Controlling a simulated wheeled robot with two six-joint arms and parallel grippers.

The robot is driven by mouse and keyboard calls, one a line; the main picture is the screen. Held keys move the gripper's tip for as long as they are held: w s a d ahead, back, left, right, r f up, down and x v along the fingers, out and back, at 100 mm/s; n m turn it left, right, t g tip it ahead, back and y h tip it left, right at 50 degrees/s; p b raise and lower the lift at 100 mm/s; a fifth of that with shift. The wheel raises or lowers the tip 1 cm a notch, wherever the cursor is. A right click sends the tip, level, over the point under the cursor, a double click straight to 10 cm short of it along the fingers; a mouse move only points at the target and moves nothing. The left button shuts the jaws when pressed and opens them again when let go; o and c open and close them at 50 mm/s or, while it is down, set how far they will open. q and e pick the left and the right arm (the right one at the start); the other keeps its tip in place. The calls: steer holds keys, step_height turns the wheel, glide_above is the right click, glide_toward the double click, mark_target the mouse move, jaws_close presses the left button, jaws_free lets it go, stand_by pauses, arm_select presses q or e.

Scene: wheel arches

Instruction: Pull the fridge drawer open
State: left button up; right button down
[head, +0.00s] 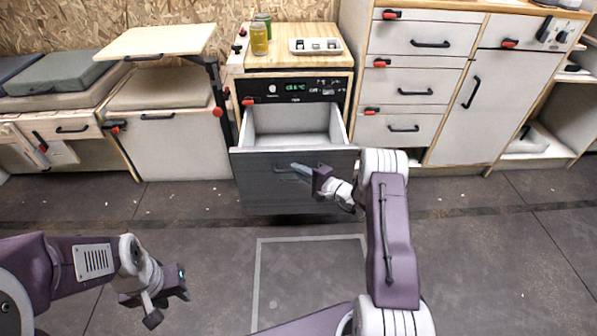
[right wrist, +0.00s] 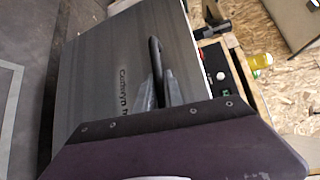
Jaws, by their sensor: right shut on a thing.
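The fridge drawer (head: 262,192) has a dark grey front and stands pulled out from its cabinet, below a black control panel (head: 296,88). Its pale inside (head: 290,122) shows and looks empty. My right gripper (head: 296,168) is at the drawer front, shut on the dark bar handle. In the right wrist view, the fingers (right wrist: 158,94) close around the handle (right wrist: 155,60), and the drawer front (right wrist: 100,85) shows lettering. My left gripper (head: 170,296) hangs low at the left, away from the drawer; I cannot tell whether it is open.
White cabinets (head: 405,95) stand to the right. A raised tabletop (head: 160,40) and bench are at the left. The floor (head: 215,225) before the drawer is clear.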

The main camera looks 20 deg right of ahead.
steer(key=c, duration=1.7)
jaws_free()
steer(key=shift+d, duration=0.1)
steer(key=shift+s+d+r+p, duration=0.15)
steer(key=shift+s+d+p, duration=0.1)
steer(key=shift+p, duration=0.1)
steer(key=p+v, duration=0.3)
steer(key=v, duration=0.5)
steer(key=shift+s+a+p, duration=0.1)
steer(key=shift+s+p, duration=0.05)
steer(key=shift+p, duration=0.2)
